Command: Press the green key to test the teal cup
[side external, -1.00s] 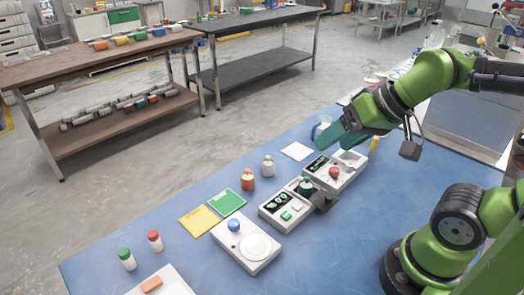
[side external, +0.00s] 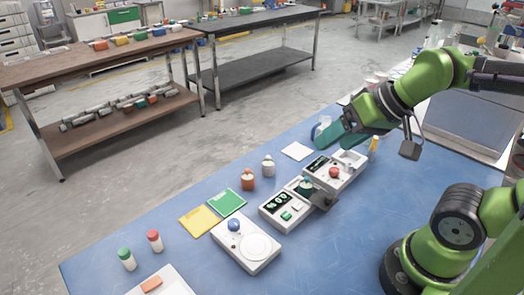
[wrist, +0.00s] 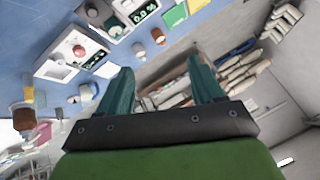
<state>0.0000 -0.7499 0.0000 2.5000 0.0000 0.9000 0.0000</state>
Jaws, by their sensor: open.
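The green key (side external: 286,216) sits on the front of a pale machine (side external: 268,219) with a dark display, at mid-table in the side view. A small teal cup (side external: 305,185) stands at the machine's back end, beside a dark grey bracket. My gripper (side external: 326,133) is open, with teal fingers, above the far part of the table, beyond and apart from the key and cup. In the wrist view its two fingers (wrist: 162,75) are spread with nothing held between them. The green key cannot be made out clearly in the wrist view.
A second pale machine with a red knob (side external: 334,172) adjoins behind. A white scale (side external: 262,247) with a blue ball stands in front. Orange (side external: 248,181) and white (side external: 268,167) bottles stand left, with green (side external: 227,203) and yellow (side external: 200,220) cards nearby. The blue table's front right is clear.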

